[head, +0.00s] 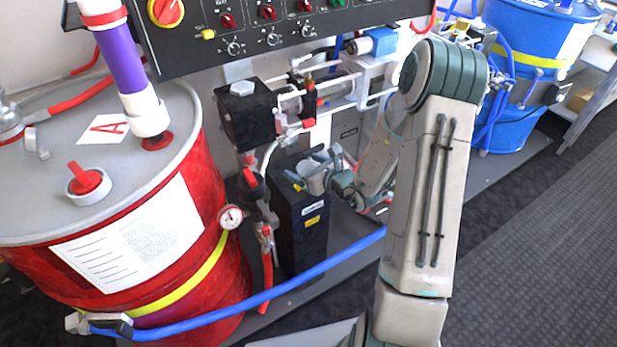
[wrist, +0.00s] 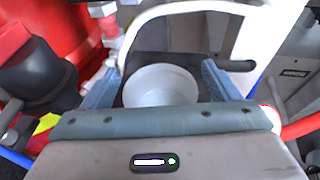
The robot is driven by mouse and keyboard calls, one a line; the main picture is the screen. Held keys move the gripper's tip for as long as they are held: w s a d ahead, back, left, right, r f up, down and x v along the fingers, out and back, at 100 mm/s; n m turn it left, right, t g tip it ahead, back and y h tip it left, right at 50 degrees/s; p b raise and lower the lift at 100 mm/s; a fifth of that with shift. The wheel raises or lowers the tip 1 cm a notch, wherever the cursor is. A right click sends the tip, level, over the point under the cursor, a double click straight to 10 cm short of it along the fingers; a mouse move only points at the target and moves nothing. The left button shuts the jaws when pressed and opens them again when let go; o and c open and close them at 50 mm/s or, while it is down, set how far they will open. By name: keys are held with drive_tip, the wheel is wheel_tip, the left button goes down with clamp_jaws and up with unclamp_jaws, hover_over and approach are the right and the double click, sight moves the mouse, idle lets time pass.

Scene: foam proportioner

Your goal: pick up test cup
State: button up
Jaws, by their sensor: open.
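The test cup (wrist: 160,86) is a white round cup, seen from above in the wrist view between my gripper's two fingers. In the head view the cup (head: 315,180) stands upright on top of a black box (head: 300,232), partly covered by my gripper (head: 318,170). My gripper also shows in the wrist view (wrist: 162,80), with one blue-grey finger on each side of the cup and a gap on both sides. It is open. The lower part of the cup is hidden by my gripper's body in the wrist view.
A red drum (head: 215,240) stands at the left with a gauge (head: 231,217) beside it. A blue hose (head: 270,294) crosses in front of the black box. A white curved hose (wrist: 200,8) arches close beyond the cup. A control panel (head: 270,45) hangs above.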

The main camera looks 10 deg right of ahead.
drive_tip(key=shift+w+a, duration=0.15)
drive_tip(key=shift+w, duration=0.1)
drive_tip(key=c, duration=1)
